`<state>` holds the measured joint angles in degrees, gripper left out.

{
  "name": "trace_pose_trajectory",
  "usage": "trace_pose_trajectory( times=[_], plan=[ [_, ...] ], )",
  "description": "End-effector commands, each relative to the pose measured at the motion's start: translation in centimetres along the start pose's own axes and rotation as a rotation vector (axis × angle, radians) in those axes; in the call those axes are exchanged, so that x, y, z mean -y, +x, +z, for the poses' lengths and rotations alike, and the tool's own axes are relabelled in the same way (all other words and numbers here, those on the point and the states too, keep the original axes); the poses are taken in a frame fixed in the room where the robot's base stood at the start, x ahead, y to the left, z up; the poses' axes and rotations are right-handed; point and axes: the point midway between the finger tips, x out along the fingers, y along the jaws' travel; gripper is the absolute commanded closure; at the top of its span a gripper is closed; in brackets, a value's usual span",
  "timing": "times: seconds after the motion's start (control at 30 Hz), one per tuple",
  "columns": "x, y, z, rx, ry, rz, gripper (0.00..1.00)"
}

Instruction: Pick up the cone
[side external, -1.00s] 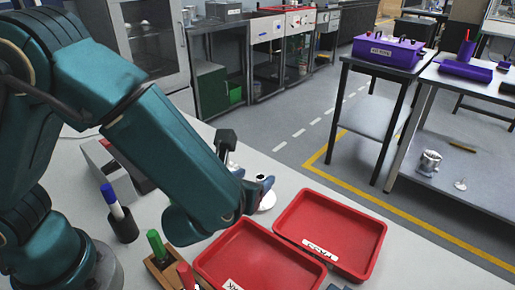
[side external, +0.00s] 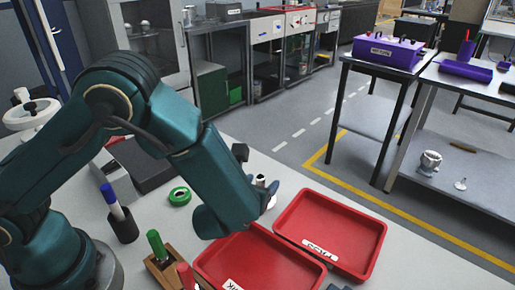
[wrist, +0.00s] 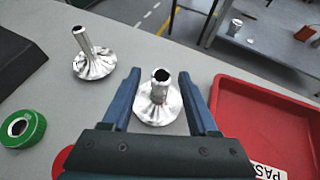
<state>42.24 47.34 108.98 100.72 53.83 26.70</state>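Two shiny metal cone-shaped parts, each a flared base with a tube on top, stand on the grey bench. The near cone (wrist: 157,103) is between the fingers of my gripper (wrist: 160,82) in the wrist view. My gripper is open, with a gap on each side of this cone. I cannot tell whether the fingertips are down at its height.
A red tray labelled PASS (side external: 332,230) is close to the right of the gripper; another red tray (side external: 258,262) lies nearer.

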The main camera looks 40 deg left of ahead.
Motion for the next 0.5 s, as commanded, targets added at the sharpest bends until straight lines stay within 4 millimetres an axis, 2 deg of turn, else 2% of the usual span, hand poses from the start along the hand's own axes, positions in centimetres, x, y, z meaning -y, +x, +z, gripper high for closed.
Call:
trace_pose_trajectory(
  times=[0.03,0.13,0.17,0.5],
  plan=[
    [0.00,-0.02,0.01,0.000,0.000,0.000,0.59],
    [0.00,-0.02,0.01,0.000,0.000,0.000,0.97],
    [0.00,-0.03,0.01,0.000,0.000,0.000,1.00],
    [0.01,-0.06,0.10,0.001,0.000,0.000,1.00]
  ],
)
